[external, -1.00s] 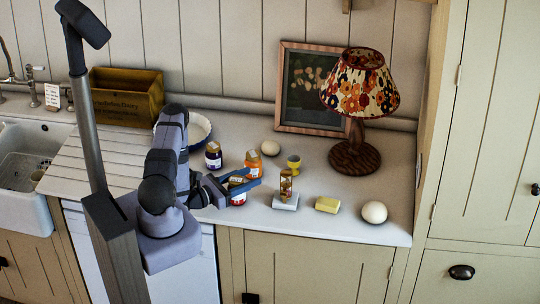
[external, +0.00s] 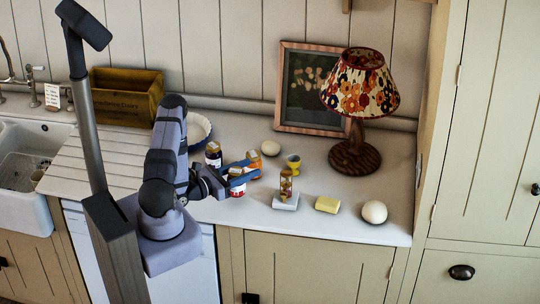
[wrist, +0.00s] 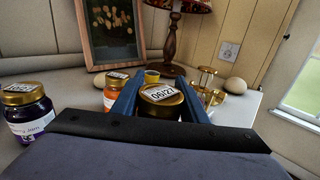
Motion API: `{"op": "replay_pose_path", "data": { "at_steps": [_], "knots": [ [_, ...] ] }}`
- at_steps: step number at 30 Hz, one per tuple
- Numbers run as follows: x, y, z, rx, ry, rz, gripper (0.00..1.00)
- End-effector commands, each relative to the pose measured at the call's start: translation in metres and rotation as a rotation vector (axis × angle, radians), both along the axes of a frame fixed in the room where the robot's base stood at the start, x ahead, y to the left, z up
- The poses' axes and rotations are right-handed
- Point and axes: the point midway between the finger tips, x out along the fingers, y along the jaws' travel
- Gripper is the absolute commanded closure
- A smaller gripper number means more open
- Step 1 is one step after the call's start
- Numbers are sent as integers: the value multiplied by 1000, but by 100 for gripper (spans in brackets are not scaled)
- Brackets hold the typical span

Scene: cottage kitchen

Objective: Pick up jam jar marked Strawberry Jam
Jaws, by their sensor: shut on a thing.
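My gripper (external: 247,173) is shut on a jam jar with a red and white label (external: 237,190). In the wrist view the fingers (wrist: 158,90) sit on both sides of this jar's gold lid (wrist: 161,98), which has a white tag reading 06/27. Its name is not readable, as the fingers and wrist hide most of its body. A dark purple jam jar (external: 213,155) stands behind it; in the wrist view this purple jar (wrist: 27,115) is at the left. An orange jar (external: 254,163) stands close behind my fingers.
A lamp (external: 355,150) and a picture frame (external: 305,90) are behind. A bowl (external: 199,130) is behind my arm.

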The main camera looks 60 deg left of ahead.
Motion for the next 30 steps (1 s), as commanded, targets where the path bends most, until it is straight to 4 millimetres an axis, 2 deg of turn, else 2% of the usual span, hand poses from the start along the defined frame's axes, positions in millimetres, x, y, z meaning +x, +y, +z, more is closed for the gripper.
{"op": "replay_pose_path", "data": {
  "at_steps": [6, 15, 22, 30],
  "knots": [
    [0, 0, 30, 4, -5, 0, 100],
    [0, 0, 56, 2, -3, 0, 100],
    [0, 0, 63, 0, -2, 0, 100],
    [-1, 1, 61, -1, -2, 4, 100]
  ]
}}
